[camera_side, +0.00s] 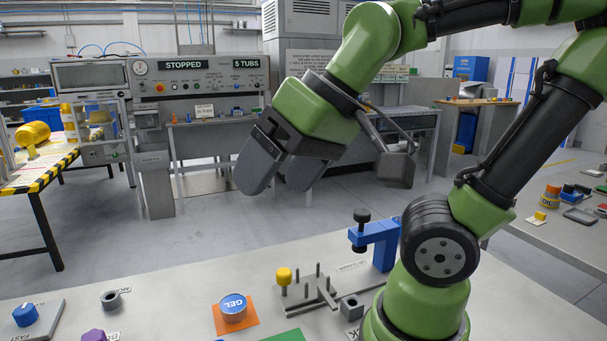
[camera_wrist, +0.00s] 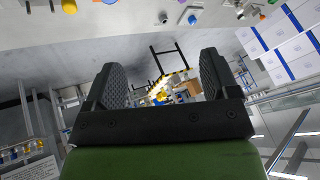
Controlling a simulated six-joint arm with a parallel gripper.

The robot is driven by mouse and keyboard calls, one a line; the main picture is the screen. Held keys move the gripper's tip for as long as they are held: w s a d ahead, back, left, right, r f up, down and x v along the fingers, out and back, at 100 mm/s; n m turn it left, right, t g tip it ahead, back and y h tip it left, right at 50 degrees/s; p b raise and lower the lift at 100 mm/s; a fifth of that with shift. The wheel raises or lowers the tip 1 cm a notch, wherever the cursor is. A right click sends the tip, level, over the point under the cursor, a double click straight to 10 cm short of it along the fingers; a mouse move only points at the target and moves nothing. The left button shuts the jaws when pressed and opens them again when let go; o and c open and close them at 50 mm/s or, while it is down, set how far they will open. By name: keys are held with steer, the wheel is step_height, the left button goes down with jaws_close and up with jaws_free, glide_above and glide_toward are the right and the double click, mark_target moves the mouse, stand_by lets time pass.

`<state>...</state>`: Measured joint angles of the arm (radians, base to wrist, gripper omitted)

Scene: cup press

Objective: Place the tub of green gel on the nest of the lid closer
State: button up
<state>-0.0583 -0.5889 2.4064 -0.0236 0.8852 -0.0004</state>
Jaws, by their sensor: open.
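A round tub (camera_side: 233,308) with a blue lid marked GEL stands on an orange square mat (camera_side: 250,322) on the bench; the colour of its contents cannot be told. A blue C-shaped press (camera_side: 377,240) with a black knob stands further right and back, likely the lid closer; its nest is not clearly seen. My gripper (camera_side: 282,174) is open and empty, high above the bench, well apart from the tub and the press. In the wrist view my gripper (camera_wrist: 161,82) shows two spread dark fingers with nothing between them.
A pin fixture with a yellow knob (camera_side: 284,276) stands between tub and press. A grey block (camera_side: 351,308) sits in front of the press. At the left are a grey ring (camera_side: 111,299), a blue knob (camera_side: 26,314) and a purple piece (camera_side: 94,336). A green patch (camera_side: 284,336) lies at the front.

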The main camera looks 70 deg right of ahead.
steer(key=shift+o, duration=0.4)
steer(key=shift+s+d+f+m+t, duration=0.1)
steer(key=shift+s+d+m+t, duration=0.1)
steer(key=shift+s, duration=0.45)
steer(key=shift+s+d+f+m+t, duration=0.1)
steer(key=shift+s+d+m+t, duration=0.1)
steer(key=shift+s, duration=0.4)
